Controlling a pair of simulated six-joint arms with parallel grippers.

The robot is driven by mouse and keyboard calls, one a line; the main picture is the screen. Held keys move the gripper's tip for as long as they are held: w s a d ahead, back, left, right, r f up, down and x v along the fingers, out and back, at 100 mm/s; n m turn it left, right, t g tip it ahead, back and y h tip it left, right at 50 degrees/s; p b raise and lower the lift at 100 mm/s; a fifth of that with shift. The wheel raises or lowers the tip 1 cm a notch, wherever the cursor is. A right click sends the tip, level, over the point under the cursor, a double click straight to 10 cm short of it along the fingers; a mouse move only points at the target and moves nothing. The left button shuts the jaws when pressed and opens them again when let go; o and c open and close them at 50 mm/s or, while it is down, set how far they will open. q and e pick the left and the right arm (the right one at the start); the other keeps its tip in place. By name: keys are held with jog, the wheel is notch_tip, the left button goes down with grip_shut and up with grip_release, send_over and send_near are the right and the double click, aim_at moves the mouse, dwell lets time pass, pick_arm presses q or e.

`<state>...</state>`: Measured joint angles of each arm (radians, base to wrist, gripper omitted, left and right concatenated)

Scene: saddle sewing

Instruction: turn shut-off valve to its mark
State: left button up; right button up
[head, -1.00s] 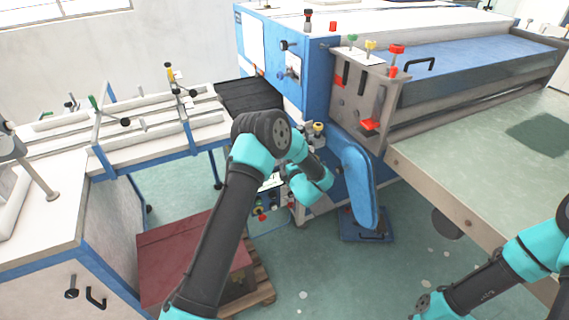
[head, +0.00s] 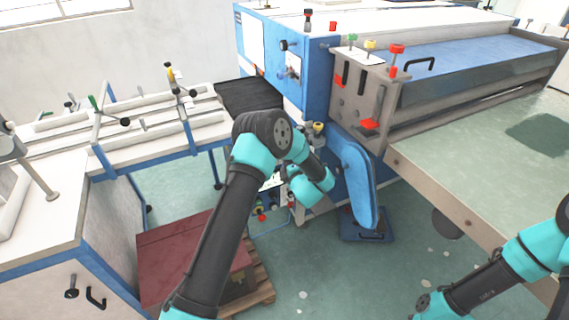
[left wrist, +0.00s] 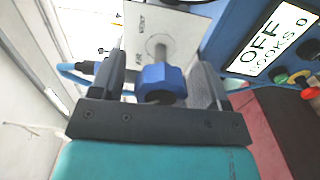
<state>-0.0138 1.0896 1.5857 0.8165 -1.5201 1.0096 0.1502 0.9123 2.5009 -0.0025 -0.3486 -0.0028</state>
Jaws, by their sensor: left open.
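The shut-off valve shows in the left wrist view as a blue faceted knob (left wrist: 160,82) on a metal stem, in front of a pale plate (left wrist: 165,22) with small dark lettering that reads AIR on one side. My left gripper (left wrist: 160,72) is open, with one dark finger on each side of the knob. I cannot tell whether either finger touches it. The valve's mark is not clear to me. In the head view my left arm reaches down beside the blue machine, and its own links hide the fingers and the knob. My right gripper is outside the views.
In the head view, a dark red box (head: 190,255) on a pallet stands below my left arm. A blue machine (head: 310,60) rises behind it, and a green-topped table (head: 480,160) lies right.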

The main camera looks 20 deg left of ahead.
pick_arm(q)
jog(key=v, duration=1.6)
jog(key=shift+s+d, duration=0.25)
jog(key=shift+d, duration=0.1)
jog(key=s+a+f+m+g+h, duration=0.3)
jog(key=s+f+m+h, duration=0.4)
jog(key=f+m+h, duration=0.75)
jog(key=s+m+g+h, duration=0.3)
jog(key=s+m+g, duration=0.4)
jog(key=s+m, duration=0.5)
jog(key=s+f, duration=0.1)
jog(key=s, duration=0.6)
jog(key=shift+s+d+g, duration=0.2)
jog(key=shift+d+g, duration=0.15)
jog(key=shift+g, duration=0.05)
jog(key=shift+o, duration=0.4)
jog(key=shift+w, duration=0.1)
